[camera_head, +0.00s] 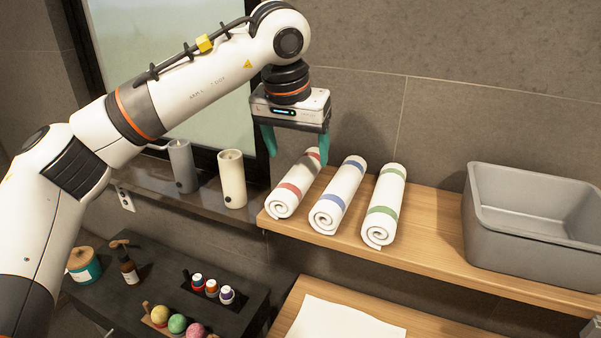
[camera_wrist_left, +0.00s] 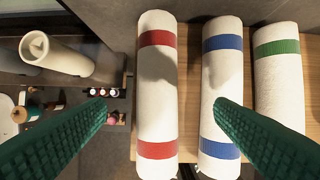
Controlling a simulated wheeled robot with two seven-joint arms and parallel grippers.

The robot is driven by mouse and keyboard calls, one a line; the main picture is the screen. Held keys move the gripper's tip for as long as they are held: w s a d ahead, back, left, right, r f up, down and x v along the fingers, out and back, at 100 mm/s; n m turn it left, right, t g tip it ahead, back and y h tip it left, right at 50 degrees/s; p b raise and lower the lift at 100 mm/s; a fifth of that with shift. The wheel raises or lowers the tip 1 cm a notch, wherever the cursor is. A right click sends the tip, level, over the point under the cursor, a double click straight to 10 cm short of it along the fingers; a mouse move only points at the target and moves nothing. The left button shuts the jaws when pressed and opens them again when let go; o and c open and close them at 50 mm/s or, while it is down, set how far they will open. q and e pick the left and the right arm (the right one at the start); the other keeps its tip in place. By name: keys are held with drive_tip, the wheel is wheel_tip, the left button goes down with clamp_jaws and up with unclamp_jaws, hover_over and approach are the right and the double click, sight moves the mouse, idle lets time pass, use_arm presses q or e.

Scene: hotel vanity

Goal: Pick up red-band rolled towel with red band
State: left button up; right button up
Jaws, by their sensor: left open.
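The red-band rolled towel (camera_head: 290,190) is white with red bands and lies leftmost of three rolled towels on the wooden shelf. In the left wrist view the red-band towel (camera_wrist_left: 157,100) runs upright through the middle, lying between the two green fingers as seen from above. My left gripper (camera_head: 296,150) is open, pointing down over the far part of this towel; its fingers also show in the left wrist view (camera_wrist_left: 160,112). I cannot tell the exact gap between fingertips and towel. The right finger overlaps the blue-band towel in the wrist view. My right gripper is not in view.
The blue-band towel (camera_head: 338,197) lies close on the right, then the green-band towel (camera_head: 385,207). A grey bin (camera_head: 530,220) stands at the shelf's right. Cream (camera_head: 232,180) and grey (camera_head: 183,166) cylinders stand on the ledge at left. A dark tray with small items is lower left.

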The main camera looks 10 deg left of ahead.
sight(299, 168)
use_arm(q)
drive_tip(key=shift+w+f, duration=0.2)
drive_tip(key=shift+f, duration=0.1)
drive_tip(key=p+x, duration=0.2)
drive_tip(key=x, duration=0.2)
drive_tip(key=shift+s+f+p, duration=0.1)
drive_tip(key=shift+f+p, duration=0.05)
drive_tip(key=shift+p, duration=0.2)
drive_tip(key=shift+f, duration=0.35)
drive_tip(key=shift+w+f, duration=0.15)
drive_tip(key=shift+w, duration=0.05)
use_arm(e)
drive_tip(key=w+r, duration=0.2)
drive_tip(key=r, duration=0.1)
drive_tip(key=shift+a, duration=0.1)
use_arm(q)
drive_tip(key=c, duration=1.1)
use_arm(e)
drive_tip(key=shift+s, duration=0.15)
